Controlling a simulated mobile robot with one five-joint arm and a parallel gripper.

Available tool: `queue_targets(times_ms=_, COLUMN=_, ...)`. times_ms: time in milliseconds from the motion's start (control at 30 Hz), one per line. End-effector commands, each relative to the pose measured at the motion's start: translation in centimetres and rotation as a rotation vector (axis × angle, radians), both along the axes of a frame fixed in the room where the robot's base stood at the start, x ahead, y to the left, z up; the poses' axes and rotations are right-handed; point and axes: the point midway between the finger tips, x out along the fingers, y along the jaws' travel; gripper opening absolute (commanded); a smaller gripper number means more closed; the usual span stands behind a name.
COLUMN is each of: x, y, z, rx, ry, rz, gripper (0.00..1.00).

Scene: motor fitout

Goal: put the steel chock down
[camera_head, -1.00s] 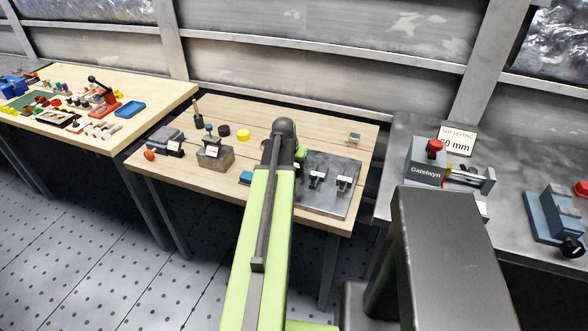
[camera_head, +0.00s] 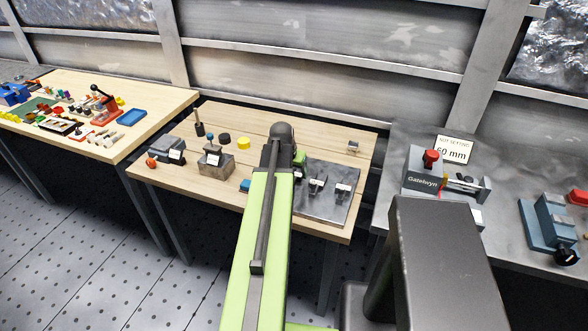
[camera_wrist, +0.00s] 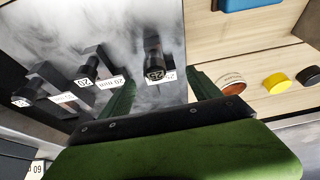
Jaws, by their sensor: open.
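My gripper (camera_wrist: 160,92) is open in the wrist view, its two green fingers apart over a steel plate (camera_wrist: 150,15). I cannot tell for sure which piece is the steel chock. Other dark pieces with white labels (camera_wrist: 88,70) stand on the plate to the left. In the head view, the plate (camera_head: 322,207) lies on the wooden table, and my arm hides most of the gripper.
A small grey block (camera_head: 353,147) sits at the table's back right. A yellow disc (camera_head: 243,143), a dark disc (camera_head: 224,138) and a grey block (camera_head: 216,163) stand left of my arm. A grey bench with a "60 mm" sign (camera_head: 454,150) is at right.

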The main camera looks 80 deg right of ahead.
Motion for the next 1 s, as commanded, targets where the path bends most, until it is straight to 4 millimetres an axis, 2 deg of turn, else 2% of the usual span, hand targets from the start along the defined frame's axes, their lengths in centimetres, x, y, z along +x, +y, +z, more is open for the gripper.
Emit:
queue_targets(times_ms=33, x=0.1, y=0.6, z=2.1, rx=0.000, ry=0.000, rz=0.001, gripper=0.72)
queue_targets(times_ms=200, x=0.4, y=2.1, z=6.0, rx=0.000, ry=0.000, rz=0.001, gripper=0.72)
queue_targets(times_ms=300, x=0.5, y=2.8, z=7.6, rx=0.000, ry=0.000, rz=0.000, gripper=0.72)
queue_targets(times_ms=433, x=0.7, y=3.3, z=8.5, rx=0.000, ry=0.000, rz=0.000, gripper=0.72)
queue_targets(times_ms=767, x=0.9, y=3.4, z=8.2, rx=0.001, ry=0.000, rz=0.003, gripper=0.72)
queue_targets(times_ms=833, x=2.5, y=3.8, z=8.2, rx=0.006, ry=0.001, rz=0.032, gripper=0.72)
queue_targets(times_ms=867, x=3.9, y=4.1, z=8.1, rx=0.011, ry=0.001, rz=0.057, gripper=0.72)
queue_targets(times_ms=967, x=11.6, y=6.9, z=7.8, rx=0.044, ry=0.007, rz=0.201, gripper=0.72)
queue_targets(times_ms=1000, x=15.7, y=8.7, z=7.7, rx=0.061, ry=0.012, rz=0.281, gripper=0.72)
